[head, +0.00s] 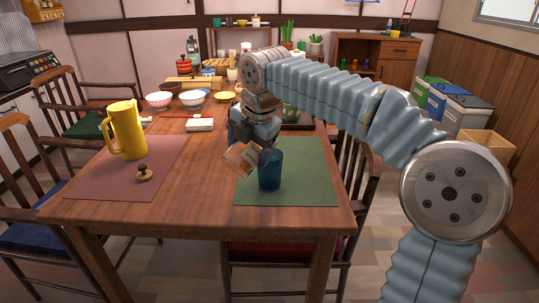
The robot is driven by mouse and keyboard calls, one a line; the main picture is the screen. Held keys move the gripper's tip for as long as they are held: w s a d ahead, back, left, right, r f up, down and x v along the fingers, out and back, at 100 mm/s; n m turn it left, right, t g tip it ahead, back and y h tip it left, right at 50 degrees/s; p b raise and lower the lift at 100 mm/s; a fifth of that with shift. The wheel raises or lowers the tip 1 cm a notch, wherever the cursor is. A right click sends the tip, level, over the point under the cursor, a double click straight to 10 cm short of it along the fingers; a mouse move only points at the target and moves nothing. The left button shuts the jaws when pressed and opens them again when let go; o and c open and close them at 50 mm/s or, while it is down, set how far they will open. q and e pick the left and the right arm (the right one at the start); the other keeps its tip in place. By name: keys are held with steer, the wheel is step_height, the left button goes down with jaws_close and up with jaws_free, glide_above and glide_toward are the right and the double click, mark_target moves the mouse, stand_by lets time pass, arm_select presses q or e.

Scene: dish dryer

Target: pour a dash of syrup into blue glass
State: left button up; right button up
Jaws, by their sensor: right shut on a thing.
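The blue glass (270,171) stands upright on the green placemat (305,190) at the right front of the table. My right gripper (250,146) is just behind and left of the glass. It is shut on a small tan-brown container (239,160), which looks like the syrup. The container is tilted beside the glass's upper left side. I cannot tell whether it touches the rim or whether any syrup is flowing. The glass's inside cannot be made out. My left gripper is not in view.
A yellow pitcher (126,130) and a small dark knobbed object (144,173) stand on the red placemat (85,180) at left. Bowls (192,97) and a white box (200,125) are farther back. Bare table lies between the placemats. Chairs (40,165) surround the table.

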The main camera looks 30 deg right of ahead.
steer(key=shift+a+f+g+y, duration=0.1)
steer(key=shift+f+g+y, duration=0.15)
steer(key=shift+y, duration=0.75)
stand_by(2.8)
steer(key=shift+r+h, duration=0.45)
steer(key=shift+h, duration=0.75)
steer(key=shift+d+t, duration=0.2)
steer(key=shift+t, duration=0.25)
